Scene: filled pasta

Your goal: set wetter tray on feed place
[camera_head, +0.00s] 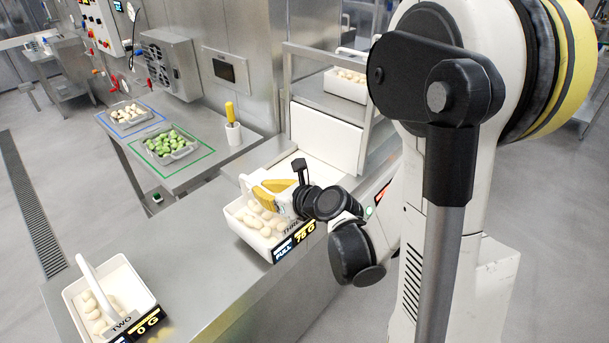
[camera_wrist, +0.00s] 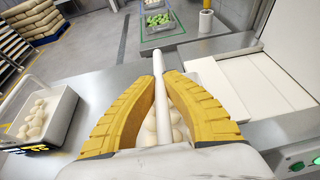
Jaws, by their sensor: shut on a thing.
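A white tray labelled THREE (camera_head: 250,238), holding pale pasta pieces, is at the middle of the steel counter. Its display reads FULL and 78 G. My gripper (camera_head: 272,190) has its yellow fingers shut on this tray's upright white handle, which shows between them in the wrist view (camera_wrist: 160,75). I cannot tell whether the tray rests on the counter or is slightly lifted. A second white tray labelled TWO (camera_head: 72,297), with pasta and a display reading 0 G, stands at the counter's near left end; it also shows at left in the wrist view (camera_wrist: 68,105). No label names a feed place.
A side table has a tray of pale pieces (camera_head: 127,114) in a blue outline and a tray of green pieces (camera_head: 170,147) in a green outline. A white cup (camera_head: 233,133) holds a yellow-handled tool. A steel rack holds another tray (camera_head: 345,88). Counter between trays is clear.

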